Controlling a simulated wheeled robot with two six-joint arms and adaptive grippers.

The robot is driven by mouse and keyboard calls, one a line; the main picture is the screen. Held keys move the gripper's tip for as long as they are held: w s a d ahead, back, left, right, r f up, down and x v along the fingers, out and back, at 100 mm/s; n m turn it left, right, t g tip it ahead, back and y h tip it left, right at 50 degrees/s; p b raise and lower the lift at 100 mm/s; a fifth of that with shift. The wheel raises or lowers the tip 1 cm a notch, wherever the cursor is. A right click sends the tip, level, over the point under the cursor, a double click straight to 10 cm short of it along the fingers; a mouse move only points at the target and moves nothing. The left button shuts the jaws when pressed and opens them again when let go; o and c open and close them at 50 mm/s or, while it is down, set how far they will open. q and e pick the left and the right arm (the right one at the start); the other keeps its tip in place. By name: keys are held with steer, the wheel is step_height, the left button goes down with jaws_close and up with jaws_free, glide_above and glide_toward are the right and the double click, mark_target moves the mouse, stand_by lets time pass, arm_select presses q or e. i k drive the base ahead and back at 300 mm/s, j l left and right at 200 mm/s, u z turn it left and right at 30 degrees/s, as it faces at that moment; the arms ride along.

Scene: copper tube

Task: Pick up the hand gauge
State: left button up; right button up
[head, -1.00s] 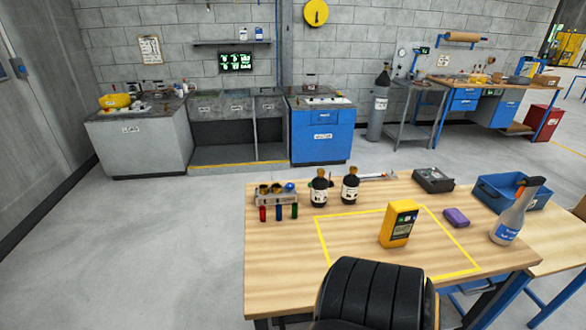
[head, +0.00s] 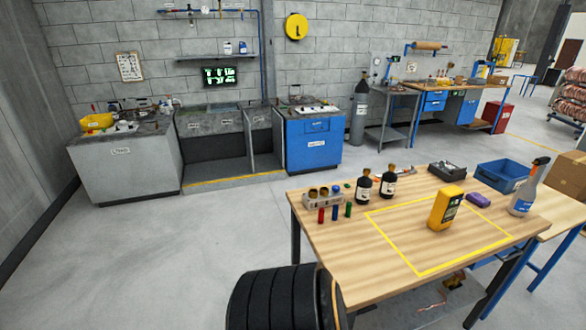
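The yellow hand gauge (head: 445,208), a handheld instrument with a dark face, stands upright on the wooden table (head: 335,240). It is inside the yellow taped outline, toward the right. Neither of my grippers is in the head view, so their state and what they hold cannot be seen.
A tube rack (head: 324,197), two dark bottles (head: 388,184), a grey box (head: 453,174), a blue tray (head: 503,175), a purple block (head: 478,201) and a spray bottle (head: 525,190) surround the gauge. A black ribbed rounded object (head: 275,298) is in front. Floor at left is clear.

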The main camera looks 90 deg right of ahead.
mark_target(442, 215)
steer(key=i+l+z, duration=0.15)
steer(key=z, duration=0.3)
steer(key=i+z, duration=0.3)
steer(key=z, duration=0.15)
steer(key=i+z, duration=0.2)
steer(key=z, duration=0.25)
steer(key=i+j+z, duration=0.1)
steer(key=z, duration=0.35)
steer(key=i+j, duration=0.05)
steer(key=i, duration=0.05)
